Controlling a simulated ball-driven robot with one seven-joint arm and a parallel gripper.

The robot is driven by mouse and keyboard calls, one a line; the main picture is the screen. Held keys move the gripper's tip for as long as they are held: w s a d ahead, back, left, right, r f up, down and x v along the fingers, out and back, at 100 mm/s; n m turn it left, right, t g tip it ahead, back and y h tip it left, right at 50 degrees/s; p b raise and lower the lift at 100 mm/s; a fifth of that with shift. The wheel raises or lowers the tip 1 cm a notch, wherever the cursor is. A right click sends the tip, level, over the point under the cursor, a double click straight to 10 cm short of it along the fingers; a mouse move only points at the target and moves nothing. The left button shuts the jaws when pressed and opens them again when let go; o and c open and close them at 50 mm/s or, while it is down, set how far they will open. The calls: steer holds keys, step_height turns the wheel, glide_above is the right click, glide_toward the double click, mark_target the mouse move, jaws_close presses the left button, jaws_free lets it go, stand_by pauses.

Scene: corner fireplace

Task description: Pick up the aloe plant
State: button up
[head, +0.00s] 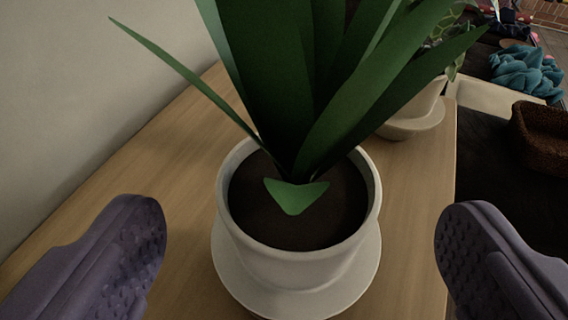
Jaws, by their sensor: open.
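The aloe plant (310,90) has long dark green leaves and grows from dark soil in a white round pot (290,265). The pot stands upright on a white saucer (228,275) on a wooden surface. My gripper (300,240) is open, with one purple padded finger at the left and one at the right of the pot. Neither finger appears to touch the pot.
A second potted plant (415,115) in a pale pot stands behind, to the right, on the same wooden surface (130,170). A pale wall (90,90) borders the left side. Beyond the right edge are a teal knotted item (525,72) and a brown basket (545,145).

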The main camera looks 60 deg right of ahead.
mark_target(300, 221)
steer(key=x, duration=0.3)
steer(key=shift+b, duration=0.35)
steer(key=c, duration=0.9)
steer(key=shift+o, duration=0.2)
steer(key=shift+r, duration=0.15)
steer(key=shift+r+p, duration=0.25)
steer(key=shift+p, duration=0.05)
steer(key=r+p, duration=0.2)
steer(key=r, duration=0.1)
steer(key=shift+s+a+r, duration=0.1)
steer(key=shift+s+a, duration=0.1)
steer(key=s+a+r+p, duration=0.1)
steer(key=s+a+p, duration=0.8)
steer(key=s+p, duration=0.3)
steer(key=p, duration=0.2)
steer(key=shift+s+p, duration=0.3)
steer(key=shift+s, duration=0.1)
